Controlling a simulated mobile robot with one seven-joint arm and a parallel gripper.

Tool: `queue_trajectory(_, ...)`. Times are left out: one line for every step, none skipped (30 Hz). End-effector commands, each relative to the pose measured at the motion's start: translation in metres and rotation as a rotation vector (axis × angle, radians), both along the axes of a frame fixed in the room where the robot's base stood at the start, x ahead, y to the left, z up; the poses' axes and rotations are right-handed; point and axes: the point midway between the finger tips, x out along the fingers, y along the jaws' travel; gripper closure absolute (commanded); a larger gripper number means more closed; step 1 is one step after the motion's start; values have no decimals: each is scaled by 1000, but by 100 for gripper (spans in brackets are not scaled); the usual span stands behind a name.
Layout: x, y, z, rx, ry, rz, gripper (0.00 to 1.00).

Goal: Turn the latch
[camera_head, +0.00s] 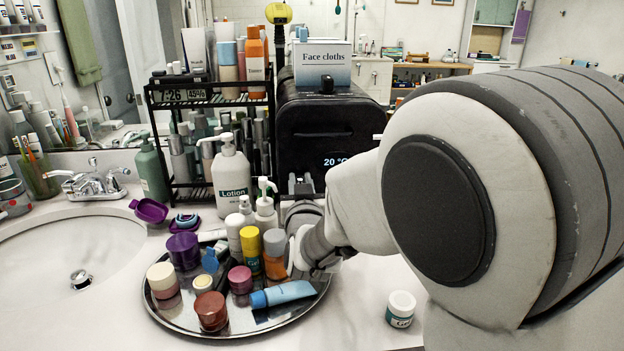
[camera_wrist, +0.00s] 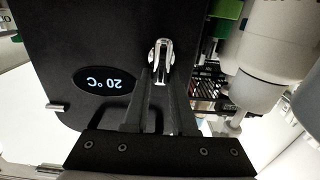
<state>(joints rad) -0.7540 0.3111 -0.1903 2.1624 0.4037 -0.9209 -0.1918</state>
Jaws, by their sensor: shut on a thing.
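A black box-shaped warmer (camera_head: 322,125) with a lit "20 °C" display stands at the back of the counter. In the wrist view its dark front (camera_wrist: 70,40) fills much of the picture, with the display upside down. The latch (camera_wrist: 161,50) is a small silver piece on that front. My gripper (camera_wrist: 158,82) is shut on the latch, with its two dark fingers close together. In the head view my gripper (camera_head: 301,184) is at the lower front of the warmer. The latch cannot be made out there.
A round metal tray (camera_head: 230,325) with several jars, bottles and a blue tube sits in front of my gripper. A lotion bottle (camera_head: 232,180) and a pump bottle (camera_head: 265,207) stand close left. A small jar (camera_head: 400,309) stands on the clear counter at right.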

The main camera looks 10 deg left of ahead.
Motion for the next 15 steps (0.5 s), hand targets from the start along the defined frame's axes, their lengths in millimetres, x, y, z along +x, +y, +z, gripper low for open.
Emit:
queue_trajectory(0,0,-1,-2,3,0,100)
queue_trajectory(0,0,-1,-2,3,0,100)
queue_trajectory(0,0,-1,-2,3,0,100)
queue_trajectory(0,0,-1,-2,3,0,100)
queue_trajectory(0,0,-2,-2,3,0,100)
queue_trajectory(0,0,-2,-3,3,0,100)
queue_trajectory(0,0,-2,-5,3,0,100)
queue_trajectory(0,0,-2,-7,2,0,100)
queue_trajectory(0,0,-2,-12,1,0,100)
queue_trajectory(0,0,-2,-16,0,0,100)
queue_trajectory(0,0,-2,-22,-2,0,100)
queue_trajectory(0,0,-2,-33,-3,0,100)
queue_trajectory(0,1,-2,-44,-6,0,100)
queue_trajectory(0,1,-2,-55,-9,0,100)
queue_trajectory(-1,1,-2,-74,-14,0,100)
